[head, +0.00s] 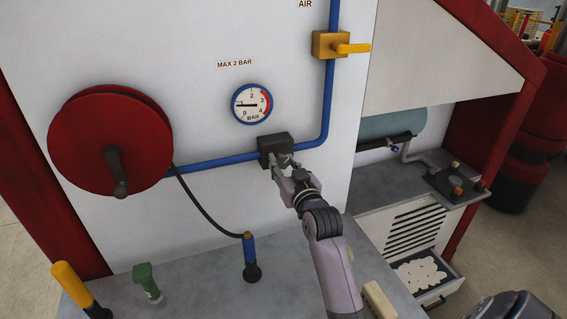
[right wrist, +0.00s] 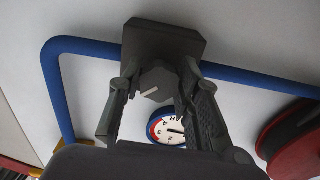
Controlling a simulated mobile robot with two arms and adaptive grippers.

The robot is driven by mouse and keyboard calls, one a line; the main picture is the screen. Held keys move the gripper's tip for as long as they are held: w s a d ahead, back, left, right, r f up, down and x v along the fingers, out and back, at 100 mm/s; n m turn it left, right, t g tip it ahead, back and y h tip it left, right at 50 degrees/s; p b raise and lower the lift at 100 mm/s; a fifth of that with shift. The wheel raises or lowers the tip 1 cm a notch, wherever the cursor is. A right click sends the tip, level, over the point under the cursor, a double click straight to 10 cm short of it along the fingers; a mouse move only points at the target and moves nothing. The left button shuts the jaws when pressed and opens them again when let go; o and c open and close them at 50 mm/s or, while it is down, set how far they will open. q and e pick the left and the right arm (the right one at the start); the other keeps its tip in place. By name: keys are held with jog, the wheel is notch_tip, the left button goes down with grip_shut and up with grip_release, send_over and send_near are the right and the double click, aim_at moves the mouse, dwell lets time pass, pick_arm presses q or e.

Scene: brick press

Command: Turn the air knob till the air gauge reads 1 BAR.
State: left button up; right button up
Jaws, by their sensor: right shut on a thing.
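The air gauge (head: 253,104) is a round white dial with a blue rim and a red arc, under a "MAX 2 BAR" label. Its needle points left, between 0 and 2; I cannot read the 1 clearly. Below it, a dark regulator block (head: 272,146) sits on the blue pipe. My right gripper (head: 282,166) is at the block's front. In the right wrist view, its two fingers (right wrist: 155,90) are closed around the grey air knob (right wrist: 155,80), which has a white mark. The gauge is partly hidden there by a finger (right wrist: 168,131). My left gripper is not in view.
A red reel (head: 90,140) with a crank is left of the gauge. A yellow valve handle (head: 353,48) is on the pipe (head: 327,100) above right.

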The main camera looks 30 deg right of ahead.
jog(key=o, duration=1.1)
jog(key=shift+o, duration=0.2)
jog(key=v, duration=1.2)
jog(key=shift+r, duration=0.1)
